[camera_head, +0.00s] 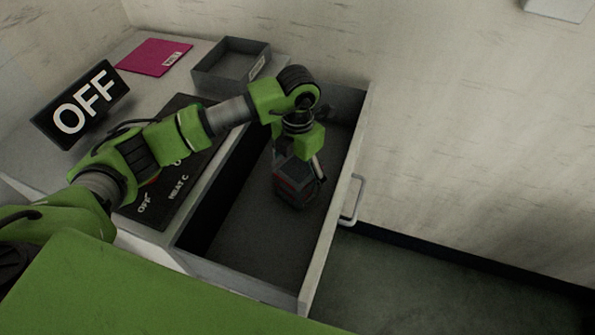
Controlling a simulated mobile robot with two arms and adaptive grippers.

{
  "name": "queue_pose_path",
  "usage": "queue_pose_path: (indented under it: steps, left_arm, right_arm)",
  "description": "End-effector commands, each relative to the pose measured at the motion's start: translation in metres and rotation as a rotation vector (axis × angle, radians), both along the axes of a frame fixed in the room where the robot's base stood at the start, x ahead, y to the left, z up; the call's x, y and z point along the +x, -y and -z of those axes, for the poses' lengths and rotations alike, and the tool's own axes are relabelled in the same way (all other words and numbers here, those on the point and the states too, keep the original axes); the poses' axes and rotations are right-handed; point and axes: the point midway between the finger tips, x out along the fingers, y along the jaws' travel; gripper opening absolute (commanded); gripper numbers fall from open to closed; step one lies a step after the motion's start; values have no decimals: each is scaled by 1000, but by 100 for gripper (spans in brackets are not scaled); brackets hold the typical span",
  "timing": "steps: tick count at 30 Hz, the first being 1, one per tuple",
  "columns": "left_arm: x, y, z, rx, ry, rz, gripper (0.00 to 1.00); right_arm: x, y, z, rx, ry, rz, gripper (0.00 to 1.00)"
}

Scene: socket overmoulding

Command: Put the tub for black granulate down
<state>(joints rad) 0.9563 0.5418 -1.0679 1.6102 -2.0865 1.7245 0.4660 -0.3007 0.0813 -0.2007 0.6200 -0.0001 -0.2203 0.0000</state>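My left arm reaches over the counter, and my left gripper (297,183) points down inside the open drawer. A small dark boxy shape with reddish edges (290,192) is at the gripper's lower end. It may be the tub for black granulate, but it is too dark to tell it from the gripper's own parts. The fingertips are not clear, so I cannot tell whether they are open or shut, or whether the shape touches the drawer floor. My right gripper is not in view.
The pulled-out drawer (338,225) has bare floor around the gripper and a handle (354,200) at its front. On the counter are an open grey tray (262,50), a pink sheet (152,57), a black OFF sign (82,105) and a dark heating panel (160,205).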

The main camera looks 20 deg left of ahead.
Motion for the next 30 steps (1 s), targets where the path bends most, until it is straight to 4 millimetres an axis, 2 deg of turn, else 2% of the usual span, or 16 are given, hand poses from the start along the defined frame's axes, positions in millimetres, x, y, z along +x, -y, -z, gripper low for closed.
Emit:
queue_pose_path:
  steps: [10,12,17,24,30]
  left_arm:
    - [0,0,-4,0,0,-1,80]
    - [1,0,-9,0,3,0,80]
    - [2,0,-39,-1,6,1,80]
    - [2,0,-90,-1,6,0,80]
    - [1,0,-116,0,2,0,80]
  right_arm:
    - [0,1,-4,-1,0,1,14]
    - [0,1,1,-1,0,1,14]
    - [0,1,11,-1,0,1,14]
    - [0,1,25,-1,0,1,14]
    - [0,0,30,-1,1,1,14]
